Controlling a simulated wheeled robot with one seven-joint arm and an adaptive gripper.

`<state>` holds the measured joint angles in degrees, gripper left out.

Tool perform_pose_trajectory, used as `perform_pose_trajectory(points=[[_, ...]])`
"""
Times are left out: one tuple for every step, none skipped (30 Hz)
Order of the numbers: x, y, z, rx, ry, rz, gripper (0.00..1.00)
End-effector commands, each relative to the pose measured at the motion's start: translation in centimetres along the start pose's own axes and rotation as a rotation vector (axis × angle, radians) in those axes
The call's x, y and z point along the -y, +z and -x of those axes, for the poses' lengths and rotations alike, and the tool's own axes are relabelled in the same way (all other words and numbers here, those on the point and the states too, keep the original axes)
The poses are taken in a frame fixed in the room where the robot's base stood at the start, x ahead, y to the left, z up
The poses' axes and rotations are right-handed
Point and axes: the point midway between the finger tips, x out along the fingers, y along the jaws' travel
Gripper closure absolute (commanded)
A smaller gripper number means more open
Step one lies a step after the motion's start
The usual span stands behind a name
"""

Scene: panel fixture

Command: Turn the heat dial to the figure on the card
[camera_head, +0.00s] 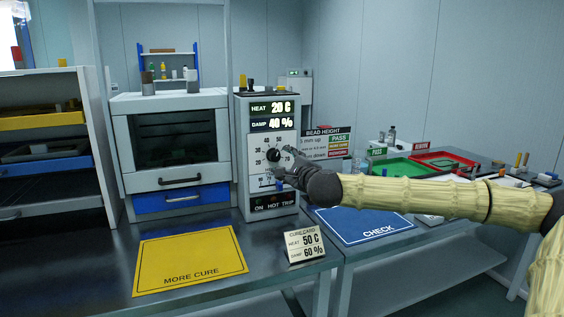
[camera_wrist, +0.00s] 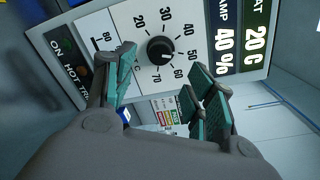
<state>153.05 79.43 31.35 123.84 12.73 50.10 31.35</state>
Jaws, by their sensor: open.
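The heat dial (camera_wrist: 160,50) is a round black knob on the white panel, with figures from 20 to 70 around it. The control box (camera_head: 243,150) shows HEAT 20 C and DAMP 40 % on its display (camera_head: 272,116). The cure card (camera_head: 305,244) on the bench front reads HEAT 50 C, DAMP 60 %. My gripper (camera_head: 284,160) is in front of the dial and partly hides it in the head view. In the wrist view, my gripper (camera_wrist: 168,82) is open, with teal-padded fingers either side of the dial, seemingly apart from it. I cannot clearly read the knob's pointer.
Below the dial is a scale with a blue slider (camera_head: 280,183), close to my gripper. ON, HOT and TRIP lamps (camera_head: 274,202) sit lower. An oven (camera_head: 168,180) stands left. A yellow MORE CURE mat (camera_head: 190,262) and blue CHECK mat (camera_head: 362,226) lie clear.

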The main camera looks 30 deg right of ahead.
Motion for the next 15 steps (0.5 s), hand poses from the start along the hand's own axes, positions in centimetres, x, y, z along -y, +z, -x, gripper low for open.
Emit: perform_pose_trajectory(points=[[0.1, 0.0, 0.7, 0.001, -0.001, -0.005, 0.45], [0.0, 0.0, 1.1, 0.001, -0.001, -0.004, 0.45], [0.0, 0.0, 1.6, 0.001, 0.000, -0.005, 0.45], [0.1, 0.0, 1.9, 0.001, -0.001, -0.005, 0.45], [0.1, 0.0, 2.2, 0.001, -0.001, -0.004, 0.45], [0.0, 0.0, 2.6, 0.001, -0.001, -0.004, 0.45], [0.0, 0.0, 2.9, 0.001, -0.001, -0.004, 0.45], [0.0, 0.0, 3.1, 0.001, -0.001, -0.003, 0.45], [0.1, 0.0, 3.4, 0.000, -0.001, -0.003, 0.45], [0.1, 0.0, 3.6, 0.000, -0.001, -0.004, 0.45], [0.1, 0.0, 3.8, 0.000, -0.001, -0.004, 0.45], [0.0, 0.0, 4.0, 0.000, 0.000, -0.003, 0.45], [0.0, 0.0, 4.1, 0.000, 0.000, -0.002, 0.45], [0.0, 0.0, 4.2, 0.000, 0.000, -0.001, 0.45], [0.0, 0.0, 4.3, 0.000, 0.000, -0.001, 0.45]])
